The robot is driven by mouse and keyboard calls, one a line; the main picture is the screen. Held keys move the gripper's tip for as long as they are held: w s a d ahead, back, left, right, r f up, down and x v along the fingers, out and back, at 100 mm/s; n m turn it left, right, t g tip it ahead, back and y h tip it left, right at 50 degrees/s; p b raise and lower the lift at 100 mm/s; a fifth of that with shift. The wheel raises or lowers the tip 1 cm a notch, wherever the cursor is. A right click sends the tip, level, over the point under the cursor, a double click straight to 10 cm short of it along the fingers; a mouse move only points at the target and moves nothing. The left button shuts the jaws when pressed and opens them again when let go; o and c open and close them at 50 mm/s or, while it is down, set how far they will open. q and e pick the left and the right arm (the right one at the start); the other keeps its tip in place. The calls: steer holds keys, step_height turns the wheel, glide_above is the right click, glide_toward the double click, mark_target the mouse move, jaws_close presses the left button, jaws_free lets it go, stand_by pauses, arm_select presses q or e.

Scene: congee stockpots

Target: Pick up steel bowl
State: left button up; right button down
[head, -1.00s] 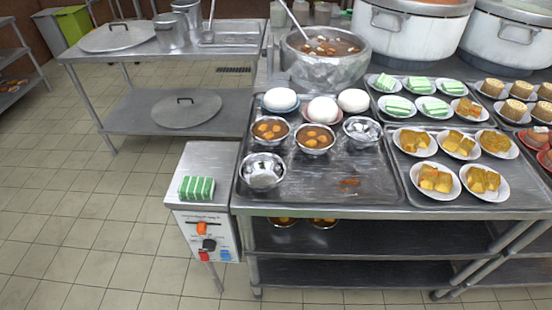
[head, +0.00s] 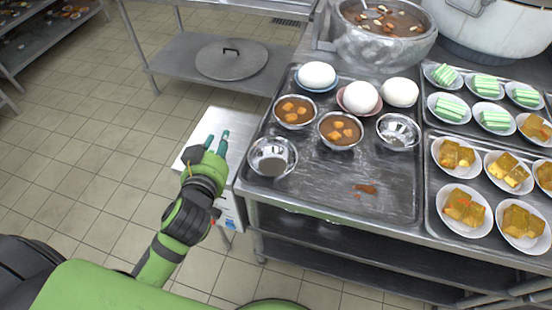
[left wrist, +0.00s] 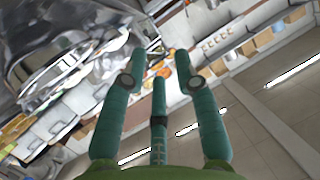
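An empty steel bowl (head: 272,157) sits at the front left corner of the dark metal tray (head: 315,192). A second empty steel bowl (head: 398,131) stands further right on the tray. Two more steel bowls (head: 295,112) hold brown stew with orange pieces. My left gripper (head: 217,140) is left of the nearest empty bowl, over the steel box, and apart from it in the picture. Its teal fingers are spread and empty; they also show in the left wrist view (left wrist: 160,57). My right gripper is out of view.
White buns (head: 359,97) on small plates stand behind the bowls. A large pot of stew (head: 385,35) is at the back. Plates of cakes (head: 463,207) fill the right trays. The steel box (head: 227,187) adjoins the table's left edge. The tray's front is mostly clear.

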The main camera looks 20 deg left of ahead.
arm_select(q)
steer(key=d+r+m+t+h, duration=0.3)
steer(key=d+r+m+h, duration=0.3)
steer(key=r, duration=0.3)
steer(key=d+r+m+t+h, duration=0.35)
steer(key=d+r+h, duration=0.3)
steer(key=r, duration=0.25)
steer(key=s+d+f+m+g+h, duration=0.2)
steer(key=s+d+m+g+h, duration=0.2)
steer(key=d+m+g+h, duration=0.5)
steer(key=g+y+p, duration=0.1)
steer(key=g+y, duration=0.6)
steer(key=y, duration=0.7)
glide_toward(273, 162)
steer(key=shift+m, duration=0.45)
steer(key=d+f, duration=0.1)
steer(key=s+d+f, duration=0.1)
steer(key=d, duration=0.1)
steer(key=s+d+f, duration=0.1)
steer(key=f, duration=0.1)
steer(key=shift+s+d+f, duration=0.1)
steer(key=shift+s+d, duration=0.15)
jaws_close()
